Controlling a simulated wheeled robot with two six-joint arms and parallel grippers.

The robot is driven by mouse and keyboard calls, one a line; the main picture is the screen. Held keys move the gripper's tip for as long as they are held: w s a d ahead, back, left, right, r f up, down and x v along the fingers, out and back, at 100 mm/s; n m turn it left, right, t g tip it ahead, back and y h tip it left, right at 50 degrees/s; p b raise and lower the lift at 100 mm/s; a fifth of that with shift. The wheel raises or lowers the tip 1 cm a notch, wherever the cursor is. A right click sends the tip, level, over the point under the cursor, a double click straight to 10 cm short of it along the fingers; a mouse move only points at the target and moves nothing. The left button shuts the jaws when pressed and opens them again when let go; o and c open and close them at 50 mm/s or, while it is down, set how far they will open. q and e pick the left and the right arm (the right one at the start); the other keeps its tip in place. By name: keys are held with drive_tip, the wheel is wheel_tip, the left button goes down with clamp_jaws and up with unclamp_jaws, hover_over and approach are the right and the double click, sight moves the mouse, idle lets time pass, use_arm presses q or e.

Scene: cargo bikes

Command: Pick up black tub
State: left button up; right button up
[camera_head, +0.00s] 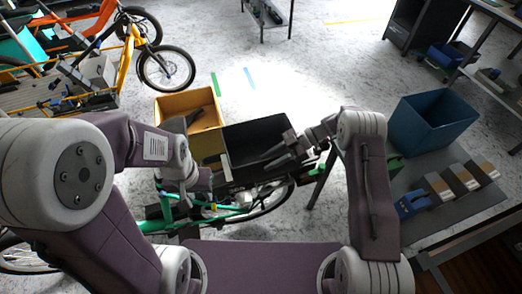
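The black tub (244,133) is an open dark box in the middle of the head view, on the cargo bike just right of a yellow-orange box. My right gripper (270,160) reaches in from the right and overlaps the tub's right and near part in the picture. Its dark fingers blend with the tub, so their gap and any contact are unclear. My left gripper (192,121) is at the left, in front of the yellow-orange box. Its fingers are partly hidden by my own wrist.
The yellow-orange box (187,102) adjoins the tub. The green-framed bike (160,225) is below them. A blue bin (432,123) stands on a grey table (449,213) at right, with a blue tool and several small blocks. More bikes are upper left. Floor beyond the tub is clear.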

drive_tip(key=shift+s+a, duration=0.1)
drive_tip(key=shift+a, duration=0.05)
drive_tip(key=shift+f, duration=0.1)
clamp_jaws()
idle(1.3)
